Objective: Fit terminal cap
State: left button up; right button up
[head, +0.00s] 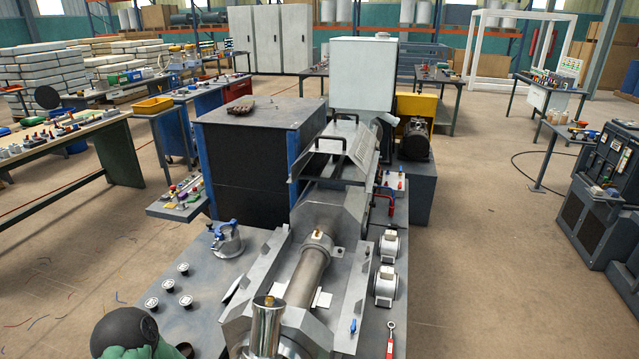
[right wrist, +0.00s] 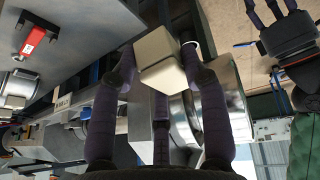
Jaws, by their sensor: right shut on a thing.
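The terminal cap, a beige box (right wrist: 160,58), is held between the dark purple fingers of my right gripper (right wrist: 162,70) in the right wrist view. Shiny metal round parts (right wrist: 220,100) show just behind and beside it; I cannot tell whether the cap touches them. My right gripper is not visible in the head view.
A shiny cylinder (head: 266,325) stands upright at the near end of the barrel. Two white round-bodied units (head: 386,285) and a red-handled tool (head: 390,340) lie to the right. Several small black-and-white parts (head: 168,285) and a blue-handled metal pot (head: 228,238) are on the left plate.

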jog(key=w+d+f+b, duration=0.1)
jog(key=w+f+b, duration=0.1)
jog(key=w+f, duration=0.1)
jog(key=w+d+f+b, duration=0.1)
jog(key=w+f+b, duration=0.1)
jog(key=w+f, duration=0.2)
jog(key=w+d+f+b, duration=0.1)
jog(key=w+f+b, duration=0.2)
jog(key=w+f, duration=0.1)
jog(key=shift+w+d, duration=0.2)
jog(key=shift+w, duration=0.25)
jog(key=shift+w+d, duration=0.2)
jog(key=shift+w, duration=0.25)
jog(key=shift+f+b, duration=0.6)
jog(key=shift+f, duration=0.25)
jog(key=shift+r, duration=0.1)
